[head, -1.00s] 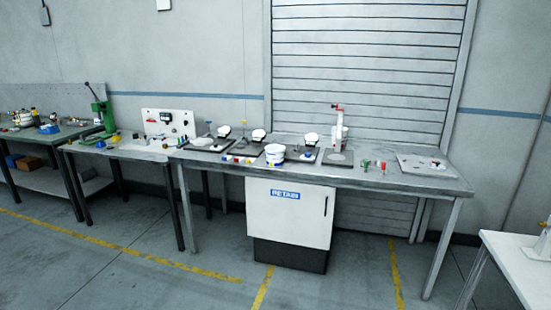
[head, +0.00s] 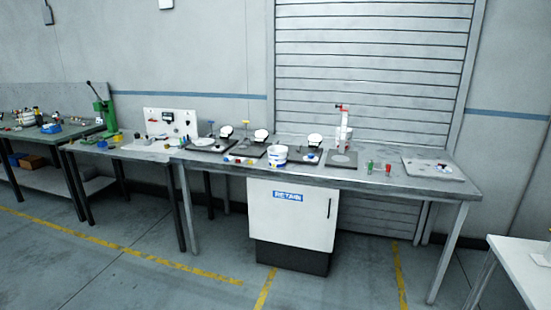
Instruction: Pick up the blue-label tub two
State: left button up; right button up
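A white tub (head: 277,155) with a bluish band stands upright near the front edge of the long grey bench (head: 385,184). It is too small to read any label or number on it. Another small white stack or tub (head: 38,117) stands on the far left bench, also too small to make out. Neither of my grippers is in view.
Dark-based devices with white round heads (head: 314,140) stand behind the tub. A white cabinet marked RETAIN (head: 290,220) is under the bench. A green hand press (head: 103,112) stands at left. A white table (head: 518,262) is at lower right. Floor in front is clear.

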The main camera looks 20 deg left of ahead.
aim_at(277, 154)
jog(key=i+u, duration=0.2)
jog(key=i, duration=0.85)
jog(key=i+l+u, duration=0.1)
jog(key=i+u, duration=0.15)
jog(key=i, duration=0.8)
